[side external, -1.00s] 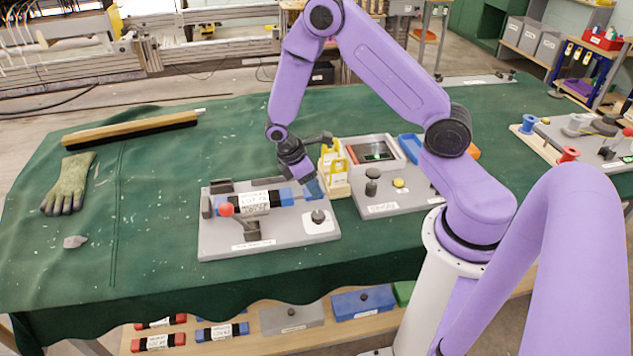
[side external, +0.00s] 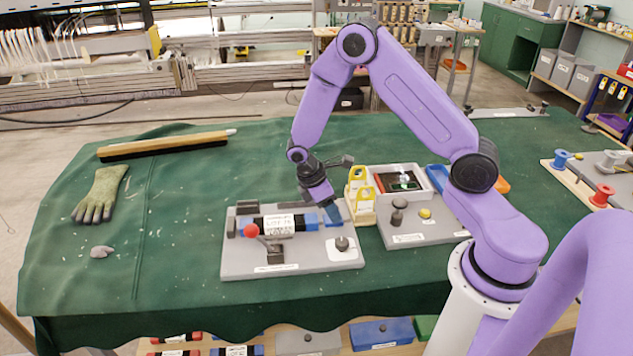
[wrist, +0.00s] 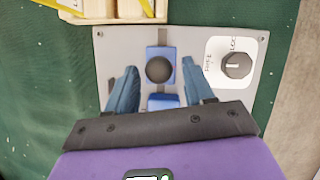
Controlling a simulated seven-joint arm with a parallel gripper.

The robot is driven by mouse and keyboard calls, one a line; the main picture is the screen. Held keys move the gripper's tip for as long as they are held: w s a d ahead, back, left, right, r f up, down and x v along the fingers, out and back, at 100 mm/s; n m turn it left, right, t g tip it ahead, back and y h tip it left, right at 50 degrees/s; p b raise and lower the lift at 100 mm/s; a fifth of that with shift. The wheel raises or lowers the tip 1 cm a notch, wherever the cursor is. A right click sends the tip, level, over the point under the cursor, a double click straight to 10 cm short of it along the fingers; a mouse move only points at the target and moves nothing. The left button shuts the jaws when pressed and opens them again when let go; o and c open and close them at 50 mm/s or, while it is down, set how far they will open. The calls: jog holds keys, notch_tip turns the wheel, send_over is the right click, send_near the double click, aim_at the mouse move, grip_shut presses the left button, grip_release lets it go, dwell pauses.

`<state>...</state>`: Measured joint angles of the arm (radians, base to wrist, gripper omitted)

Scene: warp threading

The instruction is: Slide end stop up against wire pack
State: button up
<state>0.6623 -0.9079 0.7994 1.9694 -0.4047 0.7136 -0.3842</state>
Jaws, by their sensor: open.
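The wire pack (side external: 280,223) lies on the grey fixture plate (side external: 240,265), with a white label, dark bands and blue ends. In the wrist view, a blue block with a dark round knob, apparently the end stop (wrist: 160,51), sits on the plate. A second blue piece (wrist: 163,102) lies just below it in the picture, partly hidden by my wrist. My gripper (wrist: 159,68) is open, its blue fingers on either side of the knob with visible gaps.
A dial (wrist: 236,65) on a white panel with lettering sits beside the stop. A red-knobbed lever (side external: 251,231) stands at the fixture's front. A yellow-and-wood rack (side external: 360,195) stands close to the right. Green cloth to the left holds a glove (side external: 100,195) and a brush (side external: 165,146).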

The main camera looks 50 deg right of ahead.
jog(key=v, duration=1.6)
jog(key=shift+o, duration=0.3)
jog(key=shift+s, duration=0.1)
jog(key=s+d+r+m+t+y, duration=0.25)
jog(key=s+d+m+y, duration=0.3)
jog(key=d+m, duration=0.65)
jog(key=shift+m+t+y, duration=0.25)
jog(key=shift+m, duration=0.45)
jog(key=a+f, duration=0.2)
jog(key=f, duration=0.3)
jog(key=w+a+f, duration=0.1)
jog(key=f, duration=0.5)
jog(key=a+f, duration=0.2)
jog(key=f, duration=0.3)
jog(key=shift+w+a+f, duration=0.25)
jog(key=shift+a+f, duration=0.05)
jog(key=shift+f, duration=0.1)
grip_shut()
